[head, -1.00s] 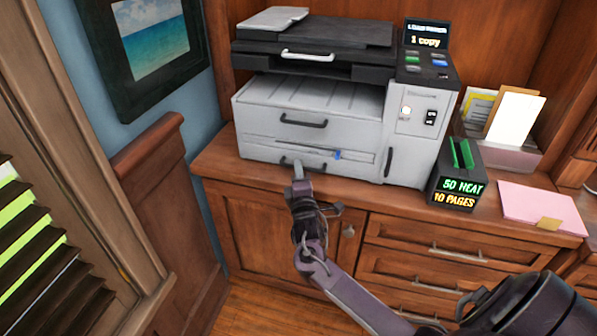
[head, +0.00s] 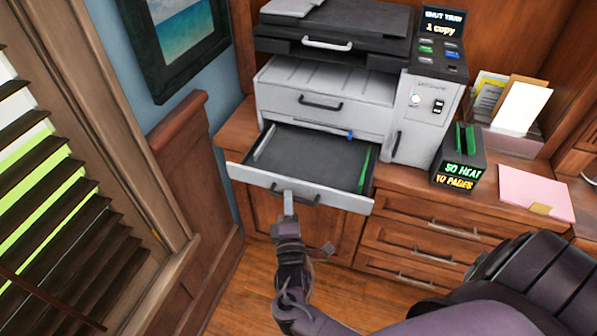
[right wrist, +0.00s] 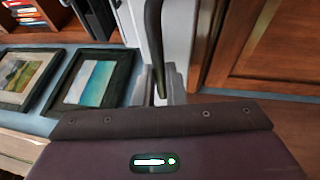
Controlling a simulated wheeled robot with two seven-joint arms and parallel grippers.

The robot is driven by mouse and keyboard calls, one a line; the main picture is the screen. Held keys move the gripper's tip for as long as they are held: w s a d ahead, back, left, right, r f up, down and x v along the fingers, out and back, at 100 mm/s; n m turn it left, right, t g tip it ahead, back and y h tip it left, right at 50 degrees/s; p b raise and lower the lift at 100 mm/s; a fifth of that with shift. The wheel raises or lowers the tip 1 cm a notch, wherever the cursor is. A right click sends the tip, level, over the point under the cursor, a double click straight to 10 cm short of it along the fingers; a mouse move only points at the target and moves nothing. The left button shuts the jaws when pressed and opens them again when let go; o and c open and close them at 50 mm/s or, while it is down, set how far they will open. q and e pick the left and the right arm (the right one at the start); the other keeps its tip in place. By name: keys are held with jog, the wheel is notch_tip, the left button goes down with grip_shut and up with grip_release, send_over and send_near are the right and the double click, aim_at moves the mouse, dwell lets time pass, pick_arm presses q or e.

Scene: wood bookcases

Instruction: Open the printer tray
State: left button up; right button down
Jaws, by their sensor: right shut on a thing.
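The printer (head: 325,107) stands on the wooden cabinet top, grey-white below and black above. Its lower paper tray (head: 312,162) is pulled well out toward me, past the cabinet's front edge. The tray is dark inside, with a green guide on its right and a light guide on its left. My right gripper (head: 289,197) is shut on the black tray handle (head: 309,196) at the middle of the white tray front. In the right wrist view the dark handle (right wrist: 153,45) runs up from the jaws, which are mostly hidden. My left gripper is in neither view.
The printer's screen (head: 442,24) reads what looks like "SHUT TRAY" and "1 copy". A dark box with a green slot (head: 459,160) and pink paper (head: 537,193) lie to the right. Cabinet drawers (head: 430,232) are below. Open floor lies in front.

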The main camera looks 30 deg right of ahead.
jog(key=s+a+p, duration=0.1)
jog(key=s+a, duration=0.3)
jog(key=a, duration=0.1)
jog(key=shift+s, duration=0.15)
jog(key=c, duration=1.8)
grip_release()
jog(key=shift+o, duration=0.2)
jog(key=v, duration=0.7)
jog(key=shift+s+a+b, duration=0.2)
jog(key=shift+s+b, duration=0.1)
jog(key=shift+b, duration=0.15)
jog(key=shift+f, duration=0.1)
